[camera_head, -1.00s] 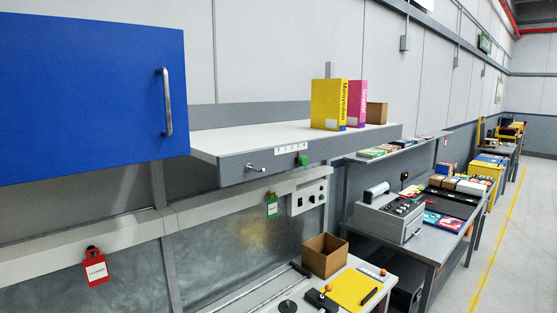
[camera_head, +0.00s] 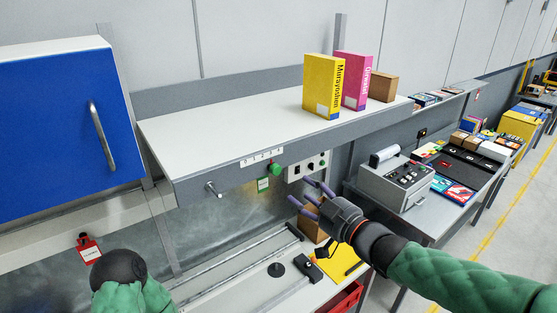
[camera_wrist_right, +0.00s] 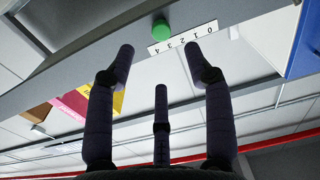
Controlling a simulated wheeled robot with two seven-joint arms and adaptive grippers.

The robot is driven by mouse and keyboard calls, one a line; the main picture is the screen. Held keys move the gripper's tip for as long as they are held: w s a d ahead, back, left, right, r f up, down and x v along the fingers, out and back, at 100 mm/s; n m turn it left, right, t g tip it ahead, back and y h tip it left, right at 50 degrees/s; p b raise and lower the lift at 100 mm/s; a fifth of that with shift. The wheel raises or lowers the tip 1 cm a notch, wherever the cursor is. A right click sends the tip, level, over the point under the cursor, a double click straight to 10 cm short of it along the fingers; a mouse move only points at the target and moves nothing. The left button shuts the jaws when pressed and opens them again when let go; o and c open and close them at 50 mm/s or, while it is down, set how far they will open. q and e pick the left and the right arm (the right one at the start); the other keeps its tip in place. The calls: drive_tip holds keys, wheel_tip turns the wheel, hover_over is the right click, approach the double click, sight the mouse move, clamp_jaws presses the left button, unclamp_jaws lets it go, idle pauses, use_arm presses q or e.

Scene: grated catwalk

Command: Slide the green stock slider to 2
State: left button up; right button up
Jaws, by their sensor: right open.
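The green stock slider (camera_head: 275,169) is a round green knob on the front edge of the white-topped shelf (camera_head: 200,130). It sits at the right end of a white number strip (camera_head: 262,157). In the right wrist view the green knob (camera_wrist_right: 161,29) is beside the 4 end of the strip (camera_wrist_right: 183,37), whose numbers run from 0 to 4. My right gripper (camera_head: 311,195) is open and empty, to the right of and below the knob in the head view. In the wrist view its fingers (camera_wrist_right: 160,62) point towards the knob, apart from it. My left gripper's fingers are not in view.
A metal peg (camera_head: 213,188) sticks out of the shelf edge left of the strip. A blue cabinet (camera_head: 60,115) is at left.

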sight(278, 172)
drive_tip(key=x, duration=0.3)
drive_tip(key=p+x, duration=0.1)
drive_tip(key=x, duration=0.3)
drive_tip(key=p+x, duration=0.1)
drive_tip(key=x, duration=0.2)
drive_tip(key=shift+w+a+r, duration=0.2)
drive_tip(key=shift+w+r, duration=0.15)
drive_tip(key=shift+r, duration=0.05)
clamp_jaws()
